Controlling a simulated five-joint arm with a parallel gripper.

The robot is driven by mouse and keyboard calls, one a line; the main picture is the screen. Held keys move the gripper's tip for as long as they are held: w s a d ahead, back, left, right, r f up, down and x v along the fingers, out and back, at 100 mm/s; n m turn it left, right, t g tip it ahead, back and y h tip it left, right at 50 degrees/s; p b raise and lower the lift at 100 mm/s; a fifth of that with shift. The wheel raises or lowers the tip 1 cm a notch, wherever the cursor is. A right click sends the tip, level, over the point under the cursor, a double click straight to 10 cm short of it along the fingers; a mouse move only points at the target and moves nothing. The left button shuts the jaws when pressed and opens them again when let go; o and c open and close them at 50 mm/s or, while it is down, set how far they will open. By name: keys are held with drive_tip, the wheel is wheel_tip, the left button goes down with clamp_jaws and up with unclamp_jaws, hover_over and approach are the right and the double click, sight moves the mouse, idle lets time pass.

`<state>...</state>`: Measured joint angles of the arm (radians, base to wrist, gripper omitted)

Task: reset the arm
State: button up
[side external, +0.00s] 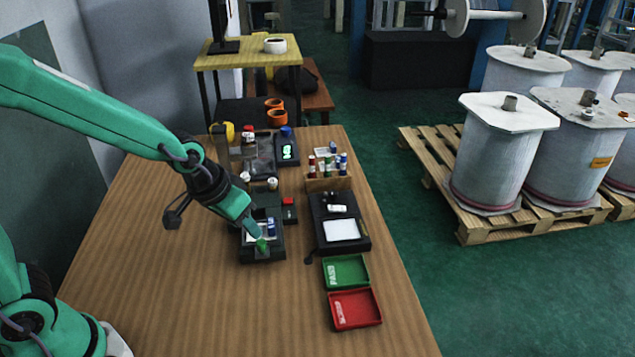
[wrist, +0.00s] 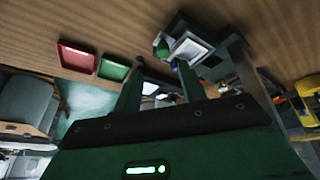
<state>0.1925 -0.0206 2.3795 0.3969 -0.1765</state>
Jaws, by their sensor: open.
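My green arm reaches in from the left in the side external view. My gripper (side external: 252,228) points down over a small black device (side external: 262,255) on the wooden table. In the wrist view my gripper's two fingers (wrist: 160,68) are spread apart, with nothing held between them. A small green item (side external: 262,245) stands at the device just below the fingertips, and a blue one (side external: 271,228) is close beside it. In the wrist view the green item (wrist: 162,47) lies beyond the fingertips, beside a pale square plate (wrist: 188,50). Whether a finger touches either item is unclear.
To the right stand a black scale (side external: 341,230), a wooden rack of vials (side external: 328,180), a green tray (side external: 345,271) and a red tray (side external: 355,309). A black box with a green display (side external: 287,150) is behind. The table's front left is clear.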

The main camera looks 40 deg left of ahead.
drive_tip(key=shift+r, duration=0.1)
idle(0.3)
drive_tip(key=s+a+r+t, duration=0.1)
drive_tip(key=s+a+r, duration=0.5)
drive_tip(key=s+r, duration=0.6)
drive_tip(key=shift+s+a+r+y, duration=0.15)
drive_tip(key=shift+s+a+y, duration=0.2)
drive_tip(key=shift+a+y, duration=0.05)
